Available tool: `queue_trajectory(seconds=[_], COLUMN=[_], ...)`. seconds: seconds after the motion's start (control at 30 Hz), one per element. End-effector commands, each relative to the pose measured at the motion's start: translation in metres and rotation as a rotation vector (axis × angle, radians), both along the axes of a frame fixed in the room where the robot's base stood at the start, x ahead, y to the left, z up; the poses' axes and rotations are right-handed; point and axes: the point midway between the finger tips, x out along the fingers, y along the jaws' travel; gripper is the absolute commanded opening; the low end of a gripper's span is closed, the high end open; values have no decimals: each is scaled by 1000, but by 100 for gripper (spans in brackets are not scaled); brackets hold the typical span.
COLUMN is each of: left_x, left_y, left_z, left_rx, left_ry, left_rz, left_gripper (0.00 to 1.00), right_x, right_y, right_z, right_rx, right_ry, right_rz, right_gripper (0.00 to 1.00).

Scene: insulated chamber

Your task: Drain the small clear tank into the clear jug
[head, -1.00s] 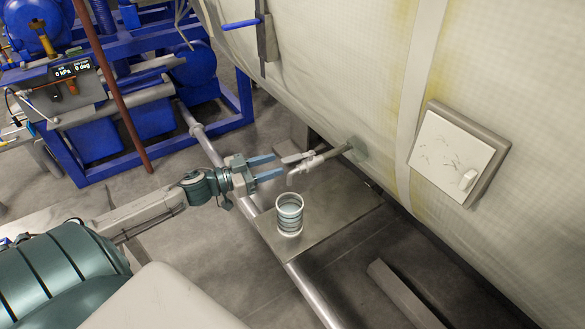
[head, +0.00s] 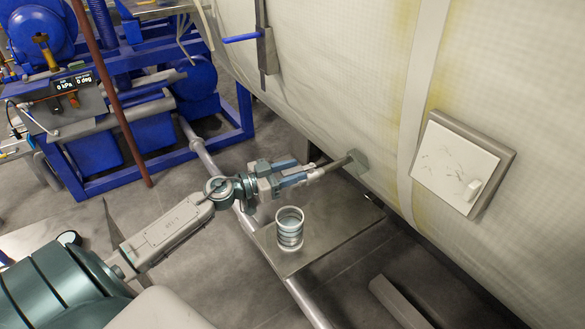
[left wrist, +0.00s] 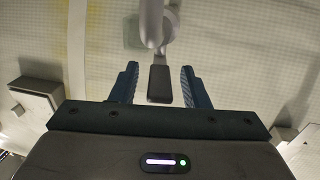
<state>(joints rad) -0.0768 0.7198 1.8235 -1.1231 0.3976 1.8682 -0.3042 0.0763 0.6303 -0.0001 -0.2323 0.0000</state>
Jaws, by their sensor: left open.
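A clear ribbed jug (head: 289,230) stands upright on a grey metal plate (head: 335,222) beneath a pipe end. The short drain pipe (head: 341,164) with a white valve comes out of the cloth-covered chamber wall. My left gripper (head: 297,174) is at the valve, behind and above the jug. In the left wrist view its open fingers (left wrist: 158,84) stand on either side of a dark valve lever (left wrist: 159,84), with gaps on both sides. The white valve body (left wrist: 152,24) is just beyond. The valve's outlet is mostly hidden by the gripper. I cannot make out a small clear tank. My right gripper is out of view.
The pale chamber wall (head: 330,90) rises close behind the valve, with a square hatch (head: 455,168) at right. Blue pump machinery (head: 190,85) stands at the back left. A metal rail (head: 306,302) runs under the plate. A grey beam (head: 400,300) lies on the floor.

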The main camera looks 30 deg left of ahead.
Motion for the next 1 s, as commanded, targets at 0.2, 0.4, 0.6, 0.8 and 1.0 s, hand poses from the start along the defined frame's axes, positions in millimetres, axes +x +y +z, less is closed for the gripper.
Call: queue_trajectory(seconds=[0.2, 0.4, 0.6, 0.8, 1.0], left_x=[3, 2, 2, 3, 4], left_y=[-2, -2, -2, -2, 1], left_z=[-1, -1, -1, -1, -1], left_rx=[1, 1, 1, 1, 0], left_ry=[1, 1, 1, 1, 1], left_rz=[0, 0, 0, -3, -47], left_gripper=[42, 32, 0, 0, 0], right_x=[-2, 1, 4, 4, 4], right_y=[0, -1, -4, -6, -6], right_z=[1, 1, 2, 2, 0], right_rx=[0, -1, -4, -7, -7], right_ry=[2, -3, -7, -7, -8], right_rz=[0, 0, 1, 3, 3], right_gripper=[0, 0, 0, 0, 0])
